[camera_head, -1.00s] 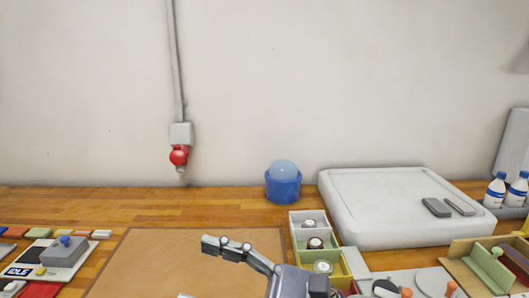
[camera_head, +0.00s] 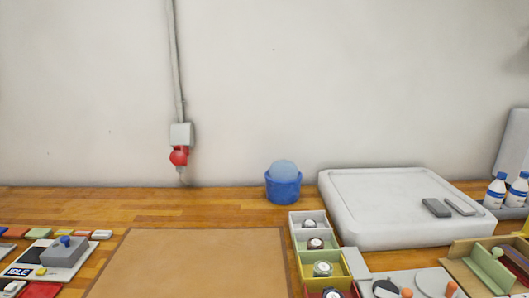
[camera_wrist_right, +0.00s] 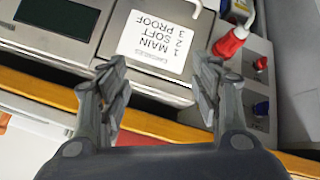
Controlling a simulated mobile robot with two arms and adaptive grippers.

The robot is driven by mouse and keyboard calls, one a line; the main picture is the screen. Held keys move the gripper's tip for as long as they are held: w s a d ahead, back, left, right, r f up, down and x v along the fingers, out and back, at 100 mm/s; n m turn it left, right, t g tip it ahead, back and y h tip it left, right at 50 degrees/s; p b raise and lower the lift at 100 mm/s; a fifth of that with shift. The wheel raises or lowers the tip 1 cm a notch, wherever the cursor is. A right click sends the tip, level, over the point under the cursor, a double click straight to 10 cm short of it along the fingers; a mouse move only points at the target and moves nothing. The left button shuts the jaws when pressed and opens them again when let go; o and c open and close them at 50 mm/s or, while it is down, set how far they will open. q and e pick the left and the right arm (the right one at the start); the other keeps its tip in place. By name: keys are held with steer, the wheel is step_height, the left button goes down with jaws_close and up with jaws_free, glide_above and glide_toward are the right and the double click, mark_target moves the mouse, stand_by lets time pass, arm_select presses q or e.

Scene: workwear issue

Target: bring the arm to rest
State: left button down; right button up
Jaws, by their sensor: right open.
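My right gripper (camera_wrist_right: 160,95) shows in the right wrist view with its two grey fingers spread apart and nothing between them. Beyond the fingers is a grey metal device with a white label (camera_wrist_right: 158,45) reading MAIN, SOFT, PROOF. A dark display panel (camera_wrist_right: 57,17) sits left of the label. In the head view neither gripper is visible now. My left gripper shows in no current frame.
In the head view, a brown mat (camera_head: 190,265) lies bare on the wooden table. A blue tub (camera_head: 283,187), bins with watch-like items (camera_head: 301,230), a white raised platform (camera_head: 375,190) and bottles (camera_head: 496,190) stand right. A red plug (camera_wrist_right: 230,42) is by the device.

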steer(key=s+f+m+g, duration=0.35)
steer(key=s+f, duration=0.25)
steer(key=s, duration=0.4)
steer(key=s+f+n+g, duration=0.1)
steer(key=s+f+g, duration=0.15)
steer(key=f, duration=2.55)
steer(key=s+d+f, duration=0.2)
steer(key=s+f, duration=1.1)
steer(key=s, duration=0.3)
steer(key=shift+g+y, duration=0.3)
steer(key=shift+g, duration=0.1)
steer(key=shift+d, duration=0.1)
